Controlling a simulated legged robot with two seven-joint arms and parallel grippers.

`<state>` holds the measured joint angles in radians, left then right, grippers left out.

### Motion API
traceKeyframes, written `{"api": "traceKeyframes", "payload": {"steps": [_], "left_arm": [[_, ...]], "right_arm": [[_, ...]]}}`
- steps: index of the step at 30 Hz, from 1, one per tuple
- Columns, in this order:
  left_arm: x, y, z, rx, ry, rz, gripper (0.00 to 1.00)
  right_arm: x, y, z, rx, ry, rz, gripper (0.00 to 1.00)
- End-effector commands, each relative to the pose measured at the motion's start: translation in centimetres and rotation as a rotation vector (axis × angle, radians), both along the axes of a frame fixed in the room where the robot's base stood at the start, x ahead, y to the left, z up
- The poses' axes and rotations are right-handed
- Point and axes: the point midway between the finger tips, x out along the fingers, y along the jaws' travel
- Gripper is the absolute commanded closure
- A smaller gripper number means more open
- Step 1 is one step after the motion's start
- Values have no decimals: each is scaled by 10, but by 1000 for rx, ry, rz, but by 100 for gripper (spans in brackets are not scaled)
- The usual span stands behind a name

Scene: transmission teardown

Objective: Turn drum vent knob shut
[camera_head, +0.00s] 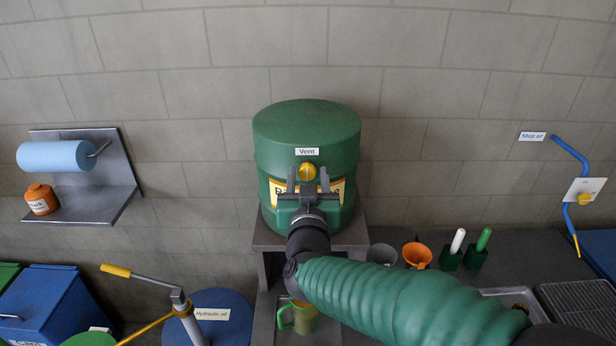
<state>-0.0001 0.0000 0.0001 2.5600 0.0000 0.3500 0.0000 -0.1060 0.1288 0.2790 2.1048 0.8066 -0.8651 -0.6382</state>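The green drum (306,121) stands upright against the wall, with a "Vent" label (306,152) on its side. Just below the label is the yellow vent knob (307,171). My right gripper (308,176) is in front of the drum, pointing at it, with one finger on each side of the knob. A narrow gap shows between each finger and the knob, so it looks open; depth and contact are hard to judge. The gripper's body hides part of the drum's yellow label (336,190). My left gripper is out of view.
The drum is on a grey stand (350,236). Below it is a green jug (302,316). An orange funnel (417,254) and a grey cup (382,254) stand to the right. A blue drum (222,328) labelled "Hydraulic oil" is lower left. A wall shelf (92,200) is at left.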

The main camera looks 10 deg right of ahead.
Motion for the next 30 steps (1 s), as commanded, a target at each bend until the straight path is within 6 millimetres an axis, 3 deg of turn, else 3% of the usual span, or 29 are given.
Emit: {"api": "traceKeyframes", "payload": {"steps": [2,10,20,30], "left_arm": [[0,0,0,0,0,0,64],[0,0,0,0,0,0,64],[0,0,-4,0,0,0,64],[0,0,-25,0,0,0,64]], "right_arm": [[0,0,0,0,0,0,65],[0,0,0,0,0,0,100],[0,1,-1,28,-7,1,100],[0,-1,-3,220,-47,0,100]]}}
